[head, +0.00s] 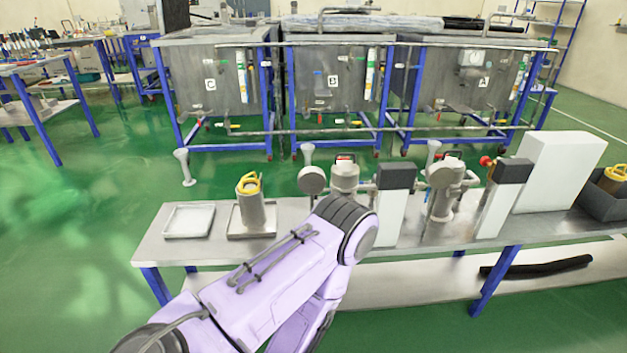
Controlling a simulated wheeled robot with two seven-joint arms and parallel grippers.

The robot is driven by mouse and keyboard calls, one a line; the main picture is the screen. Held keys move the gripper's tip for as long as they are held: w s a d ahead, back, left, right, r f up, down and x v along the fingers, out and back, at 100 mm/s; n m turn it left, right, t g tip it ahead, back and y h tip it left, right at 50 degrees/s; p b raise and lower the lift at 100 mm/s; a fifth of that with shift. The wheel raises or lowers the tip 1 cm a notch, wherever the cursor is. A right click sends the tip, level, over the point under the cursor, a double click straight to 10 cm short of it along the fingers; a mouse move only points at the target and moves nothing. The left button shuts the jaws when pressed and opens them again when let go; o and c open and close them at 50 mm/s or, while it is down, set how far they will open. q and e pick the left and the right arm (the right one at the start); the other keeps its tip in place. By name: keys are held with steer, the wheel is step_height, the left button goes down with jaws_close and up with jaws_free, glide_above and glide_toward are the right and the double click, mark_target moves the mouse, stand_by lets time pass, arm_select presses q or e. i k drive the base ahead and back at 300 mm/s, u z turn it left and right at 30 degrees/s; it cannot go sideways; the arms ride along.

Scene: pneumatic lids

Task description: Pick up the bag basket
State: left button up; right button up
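A grey metal cylinder with a yellow handle on top (254,208) stands upright in a shallow tray (236,234) on the left part of the metal bench. It looks like the bag basket, though I cannot be sure. A second yellow-topped cylinder (613,178) sits in a dark bin (594,200) at the bench's far right, partly cut off by the picture edge. My lilac arm comes in from the lower left, and its dark elbow lies in front of the bench, right of the first cylinder. Neither gripper shows.
The bench (150,246) also bears an empty shallow tray (189,219), two metal filter housings (443,200) with pipes and gauges, and a white box (560,172). A black hose (535,268) lies on the lower shelf. Grey tanks (335,85) stand behind. Green floor is open at left.

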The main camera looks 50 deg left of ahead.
mark_target(252, 206)
steer(key=z, duration=0.1)
steer(key=i, duration=1.25)
steer(key=u, duration=1.45)
